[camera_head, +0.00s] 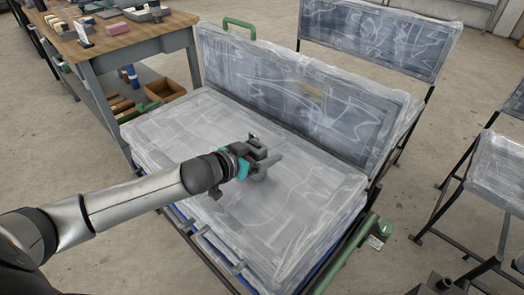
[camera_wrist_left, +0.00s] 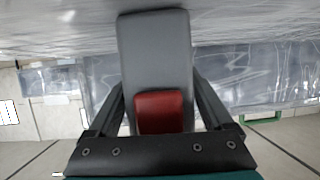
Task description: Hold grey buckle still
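The grey buckle (camera_wrist_left: 152,50) with a red button (camera_wrist_left: 160,112) fills the middle of the left wrist view. The two dark fingers of my left gripper (camera_wrist_left: 157,92) reach along its two sides and appear to press against it. In the head view my left gripper (camera_head: 258,151) is over the middle of the plastic-wrapped seat (camera_head: 310,205). A grey part of the buckle (camera_head: 263,171) shows just beneath it, partly hidden by the gripper. I cannot tell whether the buckle touches the seat. My right gripper is not in view.
The seat's wrapped backrest (camera_head: 300,95) stands behind the gripper. A workbench (camera_head: 130,45) with small items and lower-shelf boxes is at the upper left. More wrapped seats stand at the upper right (camera_head: 380,40) and right edge (camera_head: 500,165). Bare floor lies between them.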

